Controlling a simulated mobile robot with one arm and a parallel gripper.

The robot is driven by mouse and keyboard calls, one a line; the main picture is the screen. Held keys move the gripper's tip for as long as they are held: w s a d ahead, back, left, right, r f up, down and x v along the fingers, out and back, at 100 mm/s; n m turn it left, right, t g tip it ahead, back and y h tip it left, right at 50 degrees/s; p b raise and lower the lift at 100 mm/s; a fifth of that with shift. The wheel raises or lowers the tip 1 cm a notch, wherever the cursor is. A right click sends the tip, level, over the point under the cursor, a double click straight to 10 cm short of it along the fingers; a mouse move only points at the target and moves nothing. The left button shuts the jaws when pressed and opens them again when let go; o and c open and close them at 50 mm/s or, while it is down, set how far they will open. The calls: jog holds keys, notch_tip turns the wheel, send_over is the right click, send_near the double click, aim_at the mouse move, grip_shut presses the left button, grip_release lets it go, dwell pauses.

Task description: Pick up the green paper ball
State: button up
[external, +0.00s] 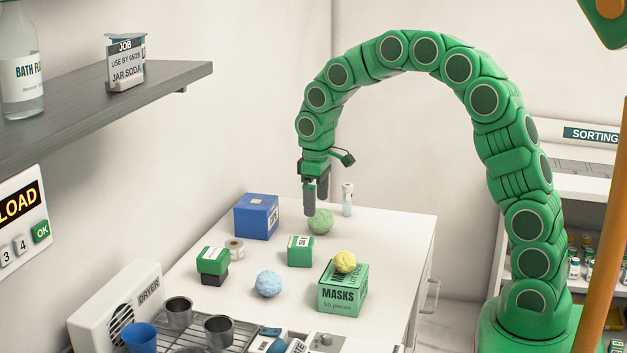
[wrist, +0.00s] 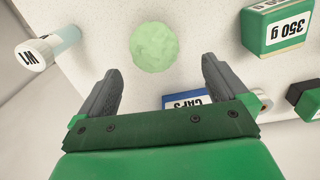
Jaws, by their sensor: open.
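The green paper ball (external: 320,221) sits on the white table near its back edge, a crumpled light-green ball. In the wrist view the ball (wrist: 154,46) lies beyond my fingertips, roughly midway between them in line. My gripper (external: 316,205) points down above and just left of the ball in the external view, and its fingertips overlap the ball's upper left edge there. In the wrist view my gripper (wrist: 160,72) is open with nothing between its two grey fingers. I cannot tell the exact height of the fingertips over the table.
A vial (external: 347,198) stands right of the ball. A blue box (external: 256,217) is to the left, a green box (external: 300,251) in front. A blue ball (external: 268,284), a masks box (external: 342,299) with a yellow ball (external: 345,262) on top, and a dryer (external: 118,307) are nearer.

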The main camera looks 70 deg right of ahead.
aim_at(319, 210)
jog(key=shift+s+d+f, duration=0.15)
jog(key=shift+f, duration=1.4)
jog(key=shift+s+d+f, duration=0.1)
jog(key=shift+d+f, duration=0.05)
jog(key=shift+f, duration=1.4)
jog(key=c, duration=1)
